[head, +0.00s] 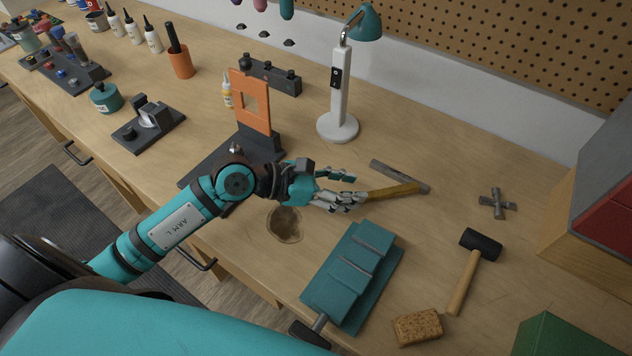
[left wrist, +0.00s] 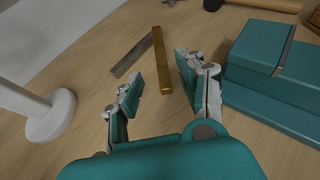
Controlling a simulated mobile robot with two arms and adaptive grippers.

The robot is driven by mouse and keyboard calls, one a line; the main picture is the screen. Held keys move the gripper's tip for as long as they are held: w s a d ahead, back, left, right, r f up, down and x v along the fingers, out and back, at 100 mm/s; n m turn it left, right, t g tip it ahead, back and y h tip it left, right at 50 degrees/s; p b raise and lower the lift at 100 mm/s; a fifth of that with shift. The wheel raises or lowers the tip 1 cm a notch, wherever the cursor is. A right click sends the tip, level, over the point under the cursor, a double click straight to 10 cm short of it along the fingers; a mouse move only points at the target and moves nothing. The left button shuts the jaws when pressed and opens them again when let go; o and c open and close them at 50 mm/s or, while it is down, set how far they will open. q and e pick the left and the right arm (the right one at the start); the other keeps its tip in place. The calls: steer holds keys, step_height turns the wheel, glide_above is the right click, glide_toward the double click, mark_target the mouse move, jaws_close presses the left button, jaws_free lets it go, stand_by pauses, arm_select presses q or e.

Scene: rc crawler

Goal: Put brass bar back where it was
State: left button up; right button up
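The brass bar (head: 396,191) lies on the workbench to the right of my left gripper, touching or very near a grey metal bar (head: 388,172). In the left wrist view the brass bar (left wrist: 163,62) runs away from me, and its near end lies between my left fingers with gaps on both sides. My left gripper (head: 354,187) is open and low over the bench, its fingers pointing toward the bar. It also shows open in the left wrist view (left wrist: 160,68). My right gripper is in neither view.
A teal vise (head: 352,272) stands just in front of the gripper. A white lamp (head: 338,127) is behind it, and a dark stand with an orange plate (head: 250,100) is to the left. A mallet (head: 468,270), a sponge (head: 418,327) and a cross-shaped metal piece (head: 496,203) lie to the right.

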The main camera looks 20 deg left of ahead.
arm_select(q)
steer(key=v, duration=0.2)
steer(key=b+v, duration=0.1)
steer(key=v, duration=0.2)
steer(key=b+v, duration=0.1)
steer(key=v, duration=0.2)
steer(key=shift+s+a+f, duration=0.15)
steer(key=shift+s+a, duration=0.1)
steer(key=shift+s+a+r, duration=0.25)
steer(key=shift+a+r, duration=0.15)
steer(key=shift+r, duration=0.15)
